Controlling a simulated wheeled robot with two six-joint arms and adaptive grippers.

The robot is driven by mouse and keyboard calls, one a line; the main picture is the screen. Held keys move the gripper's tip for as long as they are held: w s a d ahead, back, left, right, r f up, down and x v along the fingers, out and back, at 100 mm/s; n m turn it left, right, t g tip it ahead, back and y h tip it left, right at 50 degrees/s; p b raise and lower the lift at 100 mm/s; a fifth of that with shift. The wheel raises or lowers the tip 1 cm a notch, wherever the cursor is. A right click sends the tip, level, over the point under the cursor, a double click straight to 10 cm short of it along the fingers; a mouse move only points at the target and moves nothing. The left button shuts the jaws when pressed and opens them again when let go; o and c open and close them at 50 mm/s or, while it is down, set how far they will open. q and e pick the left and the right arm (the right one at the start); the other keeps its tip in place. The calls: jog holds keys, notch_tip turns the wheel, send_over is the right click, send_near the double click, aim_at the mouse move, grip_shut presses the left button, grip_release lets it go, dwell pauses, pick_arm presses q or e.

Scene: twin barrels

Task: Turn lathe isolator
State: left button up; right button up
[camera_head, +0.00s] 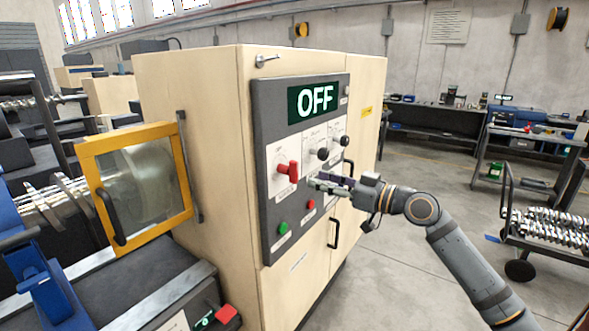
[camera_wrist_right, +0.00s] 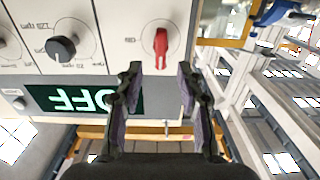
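The lathe isolator is a red rotary handle (camera_head: 288,170) on a white plate on the dark control panel (camera_head: 262,215). It also shows in the right wrist view as a red handle (camera_wrist_right: 161,46). A display (camera_head: 314,102) above it reads OFF. My right gripper (camera_head: 312,182) is in front of the panel, just right of and slightly below the red handle in the head view. In the right wrist view its two fingers (camera_wrist_right: 157,84) are apart with nothing between them, and the handle lies beyond the tips, apart from them. My left gripper is not in view.
Two black knobs (camera_head: 323,154) sit right of the handle. A green button (camera_head: 283,228) and a red button (camera_head: 310,204) are below. A yellow-framed guard (camera_head: 135,182) stands left of the cabinet (camera_head: 200,90). A cart (camera_head: 545,222) with metal parts is at right. Floor between is clear.

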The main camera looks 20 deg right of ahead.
aim_at(298, 172)
jog(key=p+x, duration=0.4)
jog(key=x, duration=0.3)
jog(key=shift+w+a+r, duration=0.15)
jog(key=shift+w+a, duration=0.1)
jog(key=shift+w, duration=0.05)
jog(key=shift+w+a, duration=0.35)
jog(key=shift+a, duration=0.05)
jog(key=shift+d, duration=0.1)
grip_shut()
